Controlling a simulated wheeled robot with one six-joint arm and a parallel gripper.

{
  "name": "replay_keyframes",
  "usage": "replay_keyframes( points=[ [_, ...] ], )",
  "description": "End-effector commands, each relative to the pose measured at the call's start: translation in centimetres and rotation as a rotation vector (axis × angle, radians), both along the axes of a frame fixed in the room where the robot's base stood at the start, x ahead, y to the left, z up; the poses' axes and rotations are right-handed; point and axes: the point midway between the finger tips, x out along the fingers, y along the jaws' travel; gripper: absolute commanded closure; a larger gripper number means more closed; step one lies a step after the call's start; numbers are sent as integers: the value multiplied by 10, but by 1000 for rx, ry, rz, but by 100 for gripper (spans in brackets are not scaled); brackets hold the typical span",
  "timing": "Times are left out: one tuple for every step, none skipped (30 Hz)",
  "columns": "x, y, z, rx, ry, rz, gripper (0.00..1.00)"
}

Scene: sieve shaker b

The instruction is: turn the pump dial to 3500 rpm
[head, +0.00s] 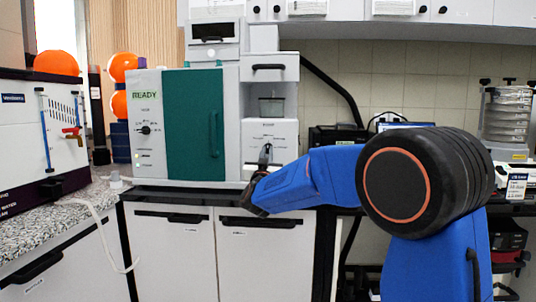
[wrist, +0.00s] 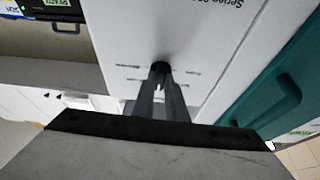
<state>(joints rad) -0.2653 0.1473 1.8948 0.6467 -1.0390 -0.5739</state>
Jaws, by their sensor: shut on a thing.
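The pump dial (wrist: 161,66) is a small black knob on a white panel, with small printed labels around it that are too small to read. In the wrist view my gripper (wrist: 161,72) has its two narrow grey fingers closed on this knob, from the near side. In the head view my gripper (head: 265,154) is at the front of the white pump unit (head: 282,131), to the right of the green door. There the fingers cover the dial, so its pointer cannot be read.
A white cabinet with a teal door (head: 194,122) and a READY display stands just left of the pump unit. A white analyser (head: 22,125) stands on the speckled counter at left. A sieve stack (head: 507,115) stands at far right. My blue arm crosses in front of the bench.

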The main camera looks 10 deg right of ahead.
Motion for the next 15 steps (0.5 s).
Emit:
replay_keyframes(
  points=[
    [1, 2, -2, 42, -12, 1, 100],
    [1, 2, -2, 70, -19, 1, 100],
    [1, 2, -2, 105, -31, 0, 100],
    [1, 3, -2, 133, -40, 0, 100],
    [1, 3, -2, 159, -50, 1, 100],
    [1, 4, -1, 196, -61, 1, 100],
    [1, 4, -1, 223, -69, 1, 100],
    [1, 4, -1, 251, -79, 1, 100],
    [1, 4, -1, 287, -91, 0, 100],
    [1, 4, -1, 314, -100, 0, 100],
    [2, 4, -1, 340, -108, 0, 100],
    [2, 5, 0, 376, -120, 0, 100],
    [2, 5, 0, 405, -128, 1, 100],
    [2, 6, 0, 431, -138, 0, 100],
    [2, 6, 0, 467, -149, 0, 100]
  ],
)
